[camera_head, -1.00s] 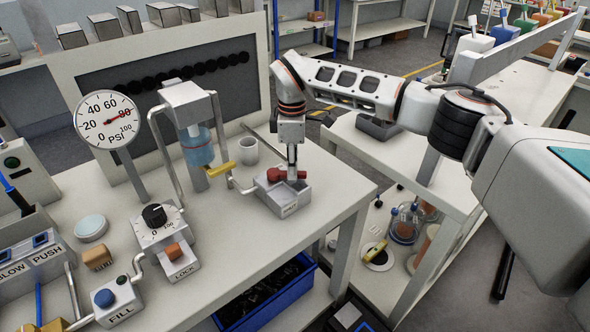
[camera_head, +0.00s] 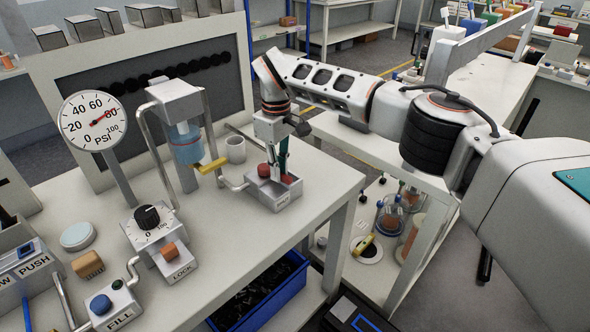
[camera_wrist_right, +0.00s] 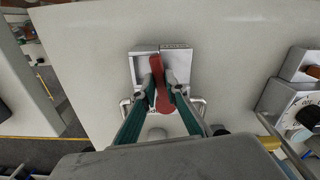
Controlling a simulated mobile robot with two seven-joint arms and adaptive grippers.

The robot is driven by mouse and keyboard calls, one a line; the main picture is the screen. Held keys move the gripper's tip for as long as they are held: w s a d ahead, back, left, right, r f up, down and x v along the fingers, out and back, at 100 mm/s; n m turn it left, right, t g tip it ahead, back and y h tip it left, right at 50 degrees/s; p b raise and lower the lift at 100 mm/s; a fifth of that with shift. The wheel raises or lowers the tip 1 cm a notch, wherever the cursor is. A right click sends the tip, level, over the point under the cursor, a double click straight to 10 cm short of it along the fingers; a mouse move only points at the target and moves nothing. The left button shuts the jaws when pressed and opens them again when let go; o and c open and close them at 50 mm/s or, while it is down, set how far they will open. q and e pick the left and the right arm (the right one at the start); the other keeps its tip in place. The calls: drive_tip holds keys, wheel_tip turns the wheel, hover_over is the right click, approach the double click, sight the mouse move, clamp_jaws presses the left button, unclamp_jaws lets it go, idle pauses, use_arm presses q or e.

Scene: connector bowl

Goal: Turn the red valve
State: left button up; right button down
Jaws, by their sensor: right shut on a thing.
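The red valve (camera_head: 264,170) sits on a grey box with a label on its front (camera_head: 275,198), near the right edge of the bench. In the right wrist view the red valve handle (camera_wrist_right: 158,84) runs nearly in line with the view, between two green fingers. My right gripper (camera_head: 276,166) reaches down from above and is shut on the valve handle; it also shows in the right wrist view (camera_wrist_right: 161,88). The gripper hides part of the handle in the head view. My left gripper is in neither view.
A pressure gauge (camera_head: 92,120) stands on the bench (camera_head: 215,250) at the left. A blue-liquid cylinder with a yellow lever (camera_head: 212,165), a white cup (camera_head: 236,149), a black dial (camera_head: 148,216) and a LOCK box (camera_head: 178,262) stand left of the valve. A blue bin (camera_head: 262,295) is below.

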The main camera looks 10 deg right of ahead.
drive_tip(key=shift+s+a+r+m, duration=0.1)
drive_tip(key=shift+s+a+m, duration=0.25)
drive_tip(key=shift+m, duration=0.65)
drive_tip(key=c, duration=2)
unclamp_jaws()
drive_tip(key=shift+c, duration=0.2)
drive_tip(key=shift+r, duration=0.15)
wheel_tip(320, 180, up, 12)
drive_tip(key=shift+f, duration=0.2)
